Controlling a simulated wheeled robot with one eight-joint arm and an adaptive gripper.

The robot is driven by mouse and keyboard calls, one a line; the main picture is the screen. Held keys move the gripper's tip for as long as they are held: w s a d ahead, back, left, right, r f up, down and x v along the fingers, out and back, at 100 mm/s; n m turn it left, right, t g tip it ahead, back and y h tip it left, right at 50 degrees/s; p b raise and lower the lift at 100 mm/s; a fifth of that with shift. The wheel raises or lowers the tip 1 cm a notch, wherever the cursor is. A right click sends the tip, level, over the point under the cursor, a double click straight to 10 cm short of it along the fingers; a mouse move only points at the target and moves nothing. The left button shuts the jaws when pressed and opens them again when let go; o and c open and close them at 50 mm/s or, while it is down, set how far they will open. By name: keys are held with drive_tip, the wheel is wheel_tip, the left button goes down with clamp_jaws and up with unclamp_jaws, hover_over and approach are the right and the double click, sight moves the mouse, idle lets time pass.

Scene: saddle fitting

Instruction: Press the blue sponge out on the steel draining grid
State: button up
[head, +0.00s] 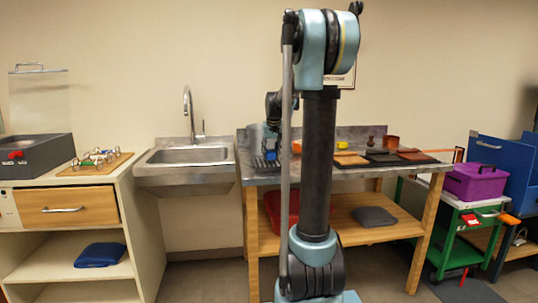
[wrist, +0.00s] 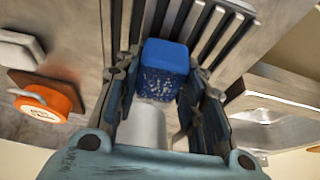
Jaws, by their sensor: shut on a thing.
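The blue sponge (wrist: 165,57) is between the two fingers of my gripper (wrist: 165,80) in the wrist view, and the gripper is shut on it. Its near face looks speckled. The steel draining grid (wrist: 213,37) shows as parallel bars behind and beside the sponge. I cannot tell how firmly the sponge touches the bars. In the head view my gripper (head: 268,156) is low over the left end of the workbench, partly behind my arm. The sponge and grid are too small there to make out clearly.
A steel sink (head: 188,155) stands left of the bench (head: 350,171). In the wrist view an orange cup (wrist: 47,101) and a pale block (wrist: 20,47) lie left of the grid. Dark mats (head: 383,159) with brown pieces lie along the bench's right side.

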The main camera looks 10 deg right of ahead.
drive_tip(key=shift+f, duration=0.4)
idle(0.8)
drive_tip(key=shift+r, duration=0.15)
drive_tip(key=shift+r, duration=3.35)
